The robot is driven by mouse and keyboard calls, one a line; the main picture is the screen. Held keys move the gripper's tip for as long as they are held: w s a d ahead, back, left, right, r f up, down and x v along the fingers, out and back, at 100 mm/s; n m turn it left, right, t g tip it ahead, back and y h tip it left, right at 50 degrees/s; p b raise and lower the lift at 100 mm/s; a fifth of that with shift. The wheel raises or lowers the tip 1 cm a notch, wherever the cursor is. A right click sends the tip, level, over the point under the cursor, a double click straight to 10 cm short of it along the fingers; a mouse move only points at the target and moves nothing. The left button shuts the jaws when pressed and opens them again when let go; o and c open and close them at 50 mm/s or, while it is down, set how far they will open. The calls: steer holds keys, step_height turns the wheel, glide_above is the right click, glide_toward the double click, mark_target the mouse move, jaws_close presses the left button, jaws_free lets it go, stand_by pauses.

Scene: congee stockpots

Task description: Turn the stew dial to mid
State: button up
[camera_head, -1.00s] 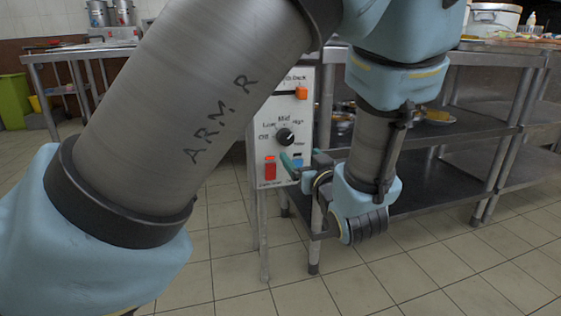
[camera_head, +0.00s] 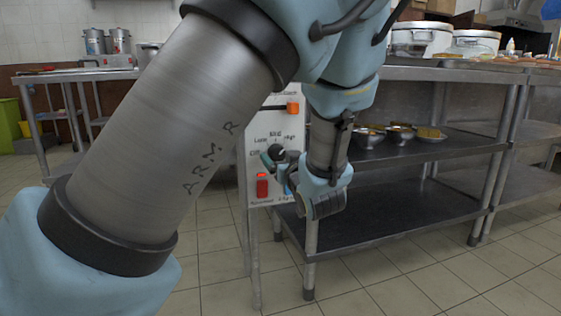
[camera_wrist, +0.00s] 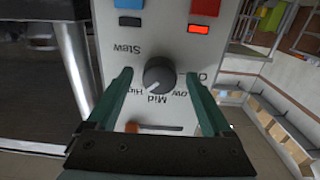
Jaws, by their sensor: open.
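The stew dial (camera_wrist: 159,73) is a dark round knob on a pale control panel (camera_wrist: 220,50). The panel appears upside down in the wrist view, with Mid, High and Stew lettering around the dial. Its pale pointer mark faces the lower left there, toward the area of Mid and High; I cannot tell exactly which. My gripper (camera_wrist: 159,79) is open, with one green finger on each side of the dial and visible gaps between. In the head view the dial (camera_head: 276,152) sits close beside my gripper (camera_head: 279,165), which partly covers the panel.
A red switch (camera_head: 262,186) with a lit red lamp is below the dial, a blue switch (camera_wrist: 128,4) beside it. An orange slider knob (camera_head: 293,107) is above. A metal shelf (camera_head: 400,165) with bowls stands right of the panel; tiled floor is open in front.

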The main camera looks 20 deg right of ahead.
jaws_close()
stand_by(0.7)
steer(key=shift+n, duration=0.3)
steer(key=n, duration=0.4)
steer(key=shift+b, duration=0.4)
steer(key=shift+n+b, duration=0.95)
steer(key=shift+n, duration=1.15)
steer(key=shift+d, duration=0.1)
jaws_free()
